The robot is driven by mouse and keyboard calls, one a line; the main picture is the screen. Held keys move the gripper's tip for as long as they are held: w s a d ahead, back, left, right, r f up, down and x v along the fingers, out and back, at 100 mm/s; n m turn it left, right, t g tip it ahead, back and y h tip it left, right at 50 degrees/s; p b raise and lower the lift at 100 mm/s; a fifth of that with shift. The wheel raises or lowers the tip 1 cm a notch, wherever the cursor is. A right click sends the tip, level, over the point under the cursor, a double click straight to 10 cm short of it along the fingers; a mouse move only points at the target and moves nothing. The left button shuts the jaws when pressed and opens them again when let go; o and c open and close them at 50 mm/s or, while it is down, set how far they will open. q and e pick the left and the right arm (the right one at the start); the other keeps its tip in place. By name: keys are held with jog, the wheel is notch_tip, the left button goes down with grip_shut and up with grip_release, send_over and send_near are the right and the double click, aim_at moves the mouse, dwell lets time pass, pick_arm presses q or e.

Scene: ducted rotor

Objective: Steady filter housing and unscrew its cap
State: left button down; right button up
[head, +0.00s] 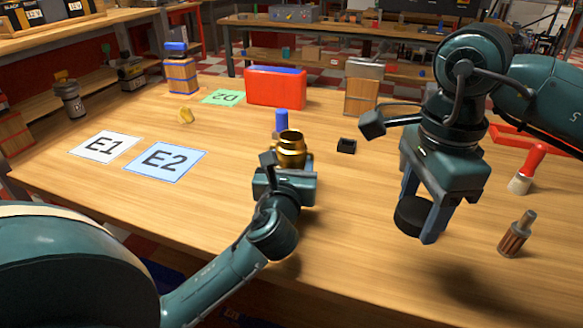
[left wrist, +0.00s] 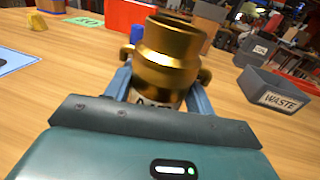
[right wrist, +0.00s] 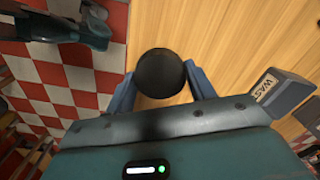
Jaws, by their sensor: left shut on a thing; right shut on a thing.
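The filter housing (head: 291,148) is brass-coloured, with an open round neck and side lugs, and stands upright. My left gripper (head: 285,178) is shut on it low down; in the left wrist view the housing (left wrist: 168,60) sits between both fingers, its label partly hidden. A black round cap (head: 411,216) is between the fingers of my right gripper (head: 422,212), above the table and to the right of the housing, apart from it. In the right wrist view the cap (right wrist: 161,73) shows its dark round face between the fingers.
A red box (head: 275,88) stands at the back. A grey WASTE bin (left wrist: 280,92) is right of the housing. A red-handled brush (head: 530,168) and a copper-coloured tool (head: 516,236) stand at right.

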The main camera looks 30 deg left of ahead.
pick_arm(q)
jog(key=shift+r, duration=0.15)
jog(key=c, duration=0.5)
grip_release()
jog(key=shift+f, duration=0.2)
